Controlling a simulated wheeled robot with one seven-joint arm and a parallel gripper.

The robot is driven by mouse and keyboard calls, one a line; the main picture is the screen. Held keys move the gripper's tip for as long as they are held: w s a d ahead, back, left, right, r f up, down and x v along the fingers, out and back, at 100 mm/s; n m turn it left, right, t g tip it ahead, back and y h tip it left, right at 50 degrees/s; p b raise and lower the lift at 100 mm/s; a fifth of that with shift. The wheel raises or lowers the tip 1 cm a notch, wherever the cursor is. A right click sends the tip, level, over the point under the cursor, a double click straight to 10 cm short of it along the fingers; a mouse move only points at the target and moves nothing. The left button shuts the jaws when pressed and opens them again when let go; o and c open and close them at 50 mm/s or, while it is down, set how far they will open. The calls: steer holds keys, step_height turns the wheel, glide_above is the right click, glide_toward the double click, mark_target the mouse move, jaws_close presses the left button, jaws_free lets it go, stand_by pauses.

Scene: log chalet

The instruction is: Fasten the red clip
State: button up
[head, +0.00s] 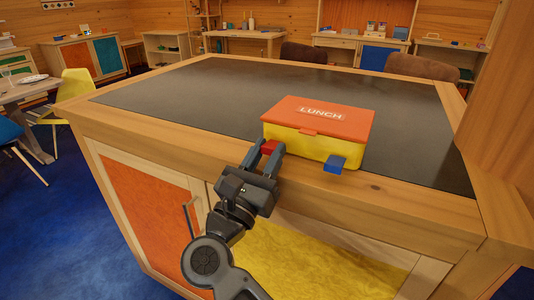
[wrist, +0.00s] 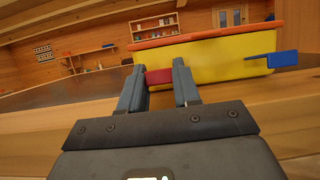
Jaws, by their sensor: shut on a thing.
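A lunch box (head: 308,147) with a yellow body and an orange lid (head: 318,114) marked LUNCH stands near the front edge of the dark counter top. The lid lies down on the body. The red clip (head: 270,146) is at the left of the box's front side; it also shows in the wrist view (wrist: 159,77). The blue clip (head: 336,163) sticks out from the right of the front side, also in the wrist view (wrist: 282,59). My gripper (head: 266,151) is shut on the red clip, one finger on either side. The fingers partly hide the clip; its exact angle is unclear.
The dark counter top (head: 200,92) is clear left of and behind the box. Its wooden front edge (head: 385,195) runs below the box. A wooden post (head: 500,110) rises at the right. Two brown chairs stand behind the counter.

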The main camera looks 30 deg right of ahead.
steer(key=shift+r, duration=0.1)
steer(key=shift+c, duration=0.3)
steer(key=r+g+y+p, duration=0.1)
steer(key=p, duration=0.2)
steer(key=shift+r+y, duration=0.15)
steer(key=shift+y, duration=0.15)
steer(key=shift+r+g+y+p, duration=0.4)
steer(key=shift+g+y+p, duration=0.2)
steer(key=shift+y+p, duration=0.3)
steer(key=shift+w+d+r+g+y+p, duration=0.15)
steer(key=shift+r+g+y+p, duration=0.15)
steer(key=shift+g+y+p, duration=0.55)
steer(key=shift+w+d+r+g+y, duration=0.1)
steer(key=shift+d+r+g+y, duration=0.1)
steer(key=shift+g+y, duration=0.45)
steer(key=shift+w+d+r+g+y, duration=0.1)
steer(key=shift+d+r+g+y, duration=0.1)
steer(key=shift+y, duration=0.7)
steer(key=o, duration=1.1)
steer(key=shift+c, duration=0.2)
